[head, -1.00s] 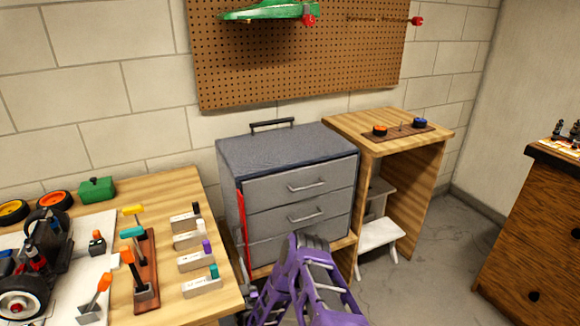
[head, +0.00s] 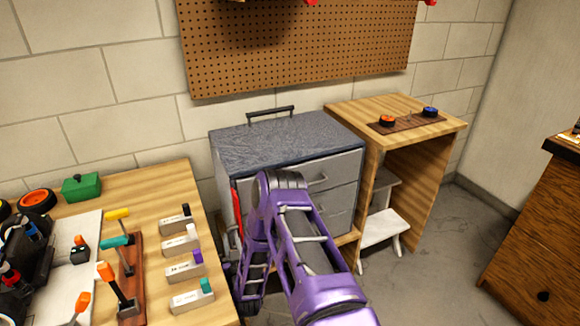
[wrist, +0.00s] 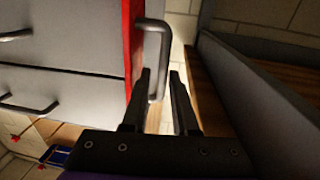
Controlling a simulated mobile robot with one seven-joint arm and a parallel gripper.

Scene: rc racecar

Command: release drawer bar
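The grey drawer cabinet (head: 285,140) stands on a low wooden bench, with its drawers facing me. A red bar (head: 237,213) runs upright down its front left edge. In the wrist view the red bar (wrist: 132,35) appears close up, with a grey loop handle (wrist: 163,50) sticking out from it. My gripper (wrist: 160,75) is open, its two dark fingertips at the near end of this handle. The handle's end lies between the fingers; I cannot tell whether either finger touches it. In the head view my purple arm hides the gripper and part of the drawer fronts.
A wooden table (head: 150,185) with tools, labelled blocks and a car stands at the left. A wooden shelf unit (head: 440,125) and a white step stool (head: 385,228) stand right of the cabinet. A dark wooden dresser (head: 540,230) is at far right.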

